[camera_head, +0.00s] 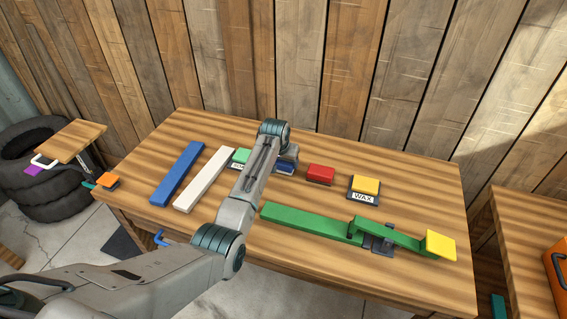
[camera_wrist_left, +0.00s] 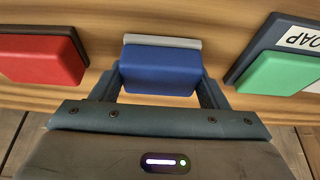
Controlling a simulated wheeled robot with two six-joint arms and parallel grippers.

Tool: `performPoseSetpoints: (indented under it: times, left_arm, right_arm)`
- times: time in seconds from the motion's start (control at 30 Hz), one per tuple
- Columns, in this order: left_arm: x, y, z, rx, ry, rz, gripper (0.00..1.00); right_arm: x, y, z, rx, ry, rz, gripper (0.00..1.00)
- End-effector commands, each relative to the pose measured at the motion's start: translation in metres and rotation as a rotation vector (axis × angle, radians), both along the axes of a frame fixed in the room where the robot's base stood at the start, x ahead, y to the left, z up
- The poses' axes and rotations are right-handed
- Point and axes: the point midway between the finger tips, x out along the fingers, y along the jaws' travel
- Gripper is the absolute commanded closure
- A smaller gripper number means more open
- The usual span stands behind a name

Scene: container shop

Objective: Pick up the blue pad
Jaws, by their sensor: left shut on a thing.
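The blue pad (camera_head: 287,165) shows partly beside my forearm in the head view, between a green pad and a red pad. In the left wrist view the blue pad (camera_wrist_left: 160,72) sits between the two fingers of my left gripper (camera_wrist_left: 161,84), which is shut on it. A grey strip (camera_wrist_left: 162,41) shows along the pad's far edge. In the head view my arm hides most of the gripper. I cannot tell if the pad touches the table. My right gripper is not in view.
The red pad (camera_head: 320,175), green pad (camera_head: 241,156) and yellow pad on a WAX plate (camera_head: 365,187) stand on the wooden table (camera_head: 420,180). Blue (camera_head: 177,173) and white (camera_head: 204,179) bars lie left. A long green bar (camera_head: 305,219) lies in front. A plank wall stands behind.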

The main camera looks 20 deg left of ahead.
Motion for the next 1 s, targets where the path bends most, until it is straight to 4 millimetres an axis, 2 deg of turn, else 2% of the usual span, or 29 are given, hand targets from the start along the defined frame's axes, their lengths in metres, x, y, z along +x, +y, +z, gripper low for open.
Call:
performPoseSetpoints:
  times: [0.13,0.2,0.7,0.9,1.0]
  left_arm:
    - [0.001,0.0,0.016,0.0,-0.005,0.0,0.56]
    - [0.002,0.0,0.03,0.0,-0.008,0.0,0.56]
    - [-0.109,-0.014,0.038,-0.001,-0.002,0.0,0.56]
    - [-0.142,-0.019,0.043,-0.001,-0.002,0.0,0.56]
    - [-0.151,-0.02,0.045,-0.001,-0.002,0.0,0.56]
  right_arm:
    - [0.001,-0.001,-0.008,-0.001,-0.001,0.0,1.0]
    - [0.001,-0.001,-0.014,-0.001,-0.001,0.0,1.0]
    - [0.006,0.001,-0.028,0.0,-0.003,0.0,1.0]
    - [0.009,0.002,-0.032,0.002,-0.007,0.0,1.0]
    - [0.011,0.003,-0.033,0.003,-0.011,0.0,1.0]
